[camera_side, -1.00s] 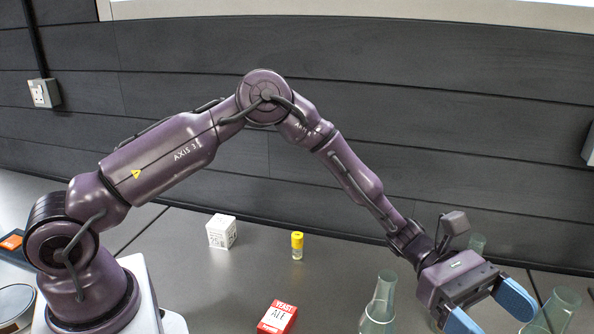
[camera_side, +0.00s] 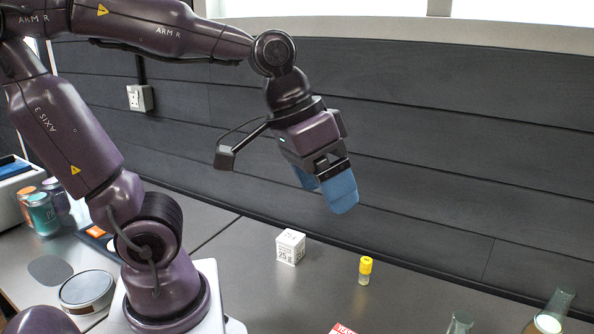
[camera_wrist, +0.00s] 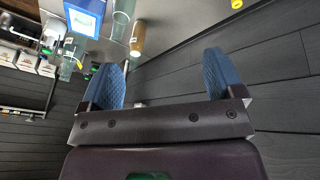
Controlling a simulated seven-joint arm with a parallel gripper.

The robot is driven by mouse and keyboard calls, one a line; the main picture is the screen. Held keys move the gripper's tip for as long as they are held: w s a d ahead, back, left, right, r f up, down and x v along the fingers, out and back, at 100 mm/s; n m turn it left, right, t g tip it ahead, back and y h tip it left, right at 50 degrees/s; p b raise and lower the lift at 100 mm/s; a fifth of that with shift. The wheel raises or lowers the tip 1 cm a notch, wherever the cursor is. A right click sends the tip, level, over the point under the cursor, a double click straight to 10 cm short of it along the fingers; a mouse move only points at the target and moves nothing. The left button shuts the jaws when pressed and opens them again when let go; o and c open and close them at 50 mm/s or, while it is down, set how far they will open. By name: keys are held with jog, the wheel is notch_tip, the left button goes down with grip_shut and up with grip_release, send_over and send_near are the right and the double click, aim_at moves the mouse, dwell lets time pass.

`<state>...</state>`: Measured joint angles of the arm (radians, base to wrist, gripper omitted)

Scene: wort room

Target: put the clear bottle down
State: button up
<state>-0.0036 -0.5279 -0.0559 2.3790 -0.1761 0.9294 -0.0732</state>
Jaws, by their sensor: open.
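My gripper (camera_side: 327,192) is raised in front of the dark wall, tilted down to the right. Its blue fingers are apart with nothing between them, as the wrist view also shows (camera_wrist: 164,65). In the side view, one clear glass vessel (camera_side: 460,324) is cut off by the bottom edge, and another (camera_side: 550,312) stands at the lower right. Both are well away from my gripper. The wrist view shows clear glassware (camera_wrist: 121,22) at the top and more (camera_wrist: 67,66) at the left. I cannot tell which piece is the clear bottle.
A white printed box (camera_side: 290,247) and a yellow-capped vial (camera_side: 364,270) stand on the grey counter below my gripper. A red packet (camera_side: 342,329) is cut off at the bottom. Colored cans (camera_side: 43,213) stand at the far left. Bare counter lies between box and wall.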

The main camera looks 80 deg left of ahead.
jog(key=shift+m+t+y, duration=0.6)
jog(key=shift+t+y, duration=0.1)
jog(key=shift+y, duration=0.1)
jog(key=s+a, duration=0.1)
jog(key=a, duration=0.1)
jog(key=s+a, duration=0.1)
jog(key=s, duration=0.1)
jog(key=shift+s+a+r, duration=0.1)
jog(key=shift+a+r, duration=0.05)
jog(key=shift+a, duration=0.2)
